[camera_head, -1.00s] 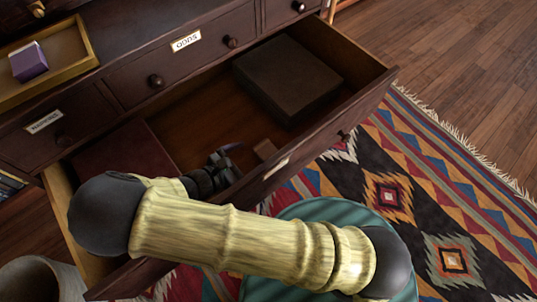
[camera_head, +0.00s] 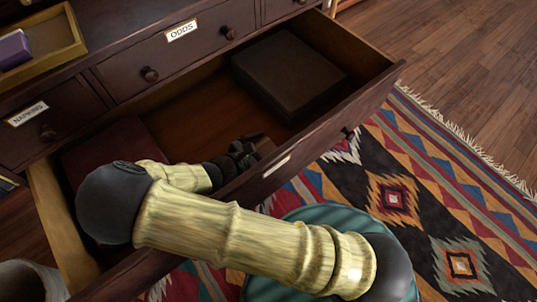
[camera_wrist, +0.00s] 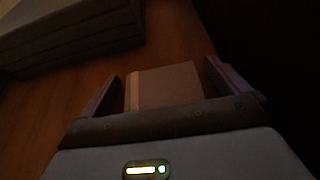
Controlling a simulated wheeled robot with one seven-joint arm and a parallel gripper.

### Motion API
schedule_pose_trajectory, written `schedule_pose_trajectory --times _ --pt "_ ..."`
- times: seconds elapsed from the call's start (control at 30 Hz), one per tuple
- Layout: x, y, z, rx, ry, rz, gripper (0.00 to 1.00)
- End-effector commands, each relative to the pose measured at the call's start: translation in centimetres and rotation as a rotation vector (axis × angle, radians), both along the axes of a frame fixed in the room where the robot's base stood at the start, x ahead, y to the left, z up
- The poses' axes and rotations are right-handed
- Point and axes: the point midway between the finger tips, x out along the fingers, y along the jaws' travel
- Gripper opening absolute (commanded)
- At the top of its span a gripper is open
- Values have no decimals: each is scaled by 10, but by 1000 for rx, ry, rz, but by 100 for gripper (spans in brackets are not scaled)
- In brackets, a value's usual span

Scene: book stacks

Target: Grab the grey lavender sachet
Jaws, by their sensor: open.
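A small flat-sided block (camera_wrist: 168,84), dull grey-brown in the dim light, lies on the drawer floor; I take it for the grey lavender sachet, though its true colour is hard to tell. In the wrist view my gripper (camera_wrist: 163,69) is open, with one finger on each side of the block. A gap shows at the left finger; the right finger is very close, and I cannot tell if it touches. In the head view my gripper (camera_head: 254,148) is low inside the open drawer, near its front wall, and mostly hides the block.
The open drawer (camera_head: 345,118) has high walls around my gripper. A large dark box (camera_head: 288,72) lies at its back right, and a reddish flat item lies at its left.

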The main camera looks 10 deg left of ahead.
Motion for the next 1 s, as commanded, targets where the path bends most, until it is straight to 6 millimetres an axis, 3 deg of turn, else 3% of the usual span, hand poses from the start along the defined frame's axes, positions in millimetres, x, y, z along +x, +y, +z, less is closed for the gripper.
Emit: schedule_pose_trajectory --times 0.57,0.8,1.0 --pt "1 -1 -1 0 1 4 100" --pt "2 -1 -1 1 1 3 55" --pt "2 -1 -1 1 1 2 55"
